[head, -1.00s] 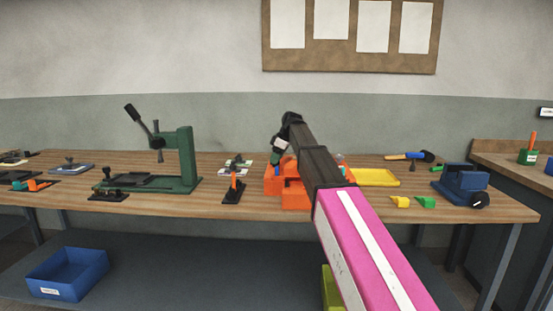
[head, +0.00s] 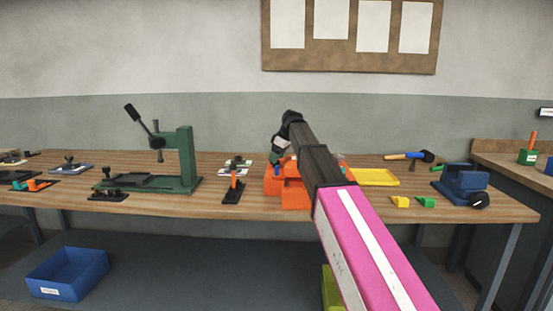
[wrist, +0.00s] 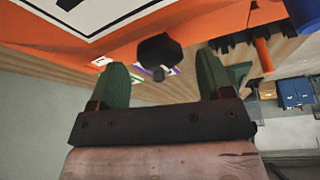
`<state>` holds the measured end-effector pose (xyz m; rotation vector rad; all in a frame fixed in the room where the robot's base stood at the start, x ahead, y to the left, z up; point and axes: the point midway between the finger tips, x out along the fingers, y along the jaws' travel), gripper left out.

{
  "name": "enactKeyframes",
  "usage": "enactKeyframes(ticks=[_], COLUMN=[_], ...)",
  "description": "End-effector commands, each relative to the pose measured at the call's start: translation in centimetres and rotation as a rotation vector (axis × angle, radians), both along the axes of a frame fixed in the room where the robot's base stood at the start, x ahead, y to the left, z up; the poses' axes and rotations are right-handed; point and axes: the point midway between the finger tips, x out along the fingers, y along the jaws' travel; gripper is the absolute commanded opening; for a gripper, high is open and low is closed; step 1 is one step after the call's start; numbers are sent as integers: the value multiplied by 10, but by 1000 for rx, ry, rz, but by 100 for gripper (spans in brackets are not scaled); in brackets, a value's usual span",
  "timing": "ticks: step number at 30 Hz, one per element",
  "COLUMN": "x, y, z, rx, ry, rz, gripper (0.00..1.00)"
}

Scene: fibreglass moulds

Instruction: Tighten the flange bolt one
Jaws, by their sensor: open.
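A dark bolt head (wrist: 160,48) with a short stub stands out from the orange mould (wrist: 200,18) in the wrist view. I take it to be the flange bolt; its number is not readable. My gripper (wrist: 162,66) is open, with one green finger on each side of the bolt head and visible gaps. Nothing is held. In the head view the orange mould (head: 292,198) sits on the bench, partly behind my arm. My gripper shows small (head: 277,152) at the mould's upper left, and the bolt is hidden there.
On the wooden bench (head: 370,205) stand a green press (head: 187,160) to the left, an orange-handled clamp (head: 233,190) beside the mould, a yellow tray (head: 376,177), yellow and green wedges and a blue vise (head: 462,182) to the right. A blue bin (head: 68,275) is below.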

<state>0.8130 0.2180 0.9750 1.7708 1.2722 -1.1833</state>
Motion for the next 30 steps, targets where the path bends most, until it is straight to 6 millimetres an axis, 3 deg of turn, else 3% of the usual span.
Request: enactKeyframes(ticks=[15, 21, 30], x=[-10, -12, -13], y=[-32, -36, -37], z=[80, 93, 93], rx=[0, 0, 0], ry=[-1, 0, 0], rz=[-1, 0, 0], gripper=[73, 73, 73])
